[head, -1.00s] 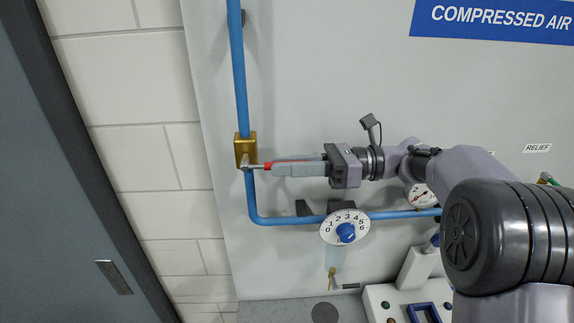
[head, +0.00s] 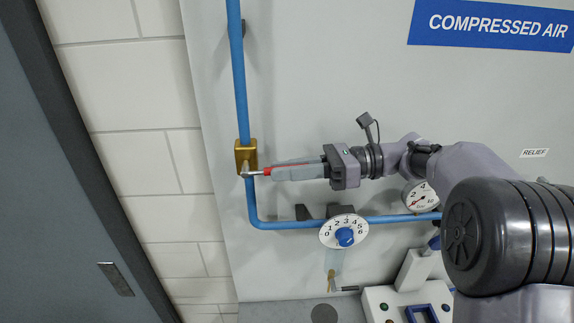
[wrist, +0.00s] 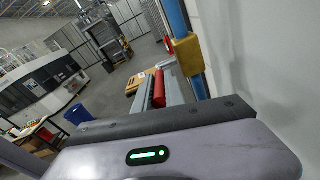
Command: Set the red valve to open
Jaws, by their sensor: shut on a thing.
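The red valve is a brass body (head: 246,153) on the vertical blue pipe, with a metal lever and a red handle (head: 267,171). The lever points right, roughly across the pipe and tilted slightly up at its right end. My gripper (head: 277,171) reaches in from the right and is shut on the red handle; its fingers hide much of the handle. In the wrist view the red handle (wrist: 159,89) lies between my two fingers, with the brass body (wrist: 188,55) beyond to the right.
The blue pipe (head: 240,75) bends right below the valve and runs past a numbered dial (head: 345,232) with a blue knob. A pressure gauge (head: 420,197) sits below my wrist. A control box (head: 407,299) is at the bottom.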

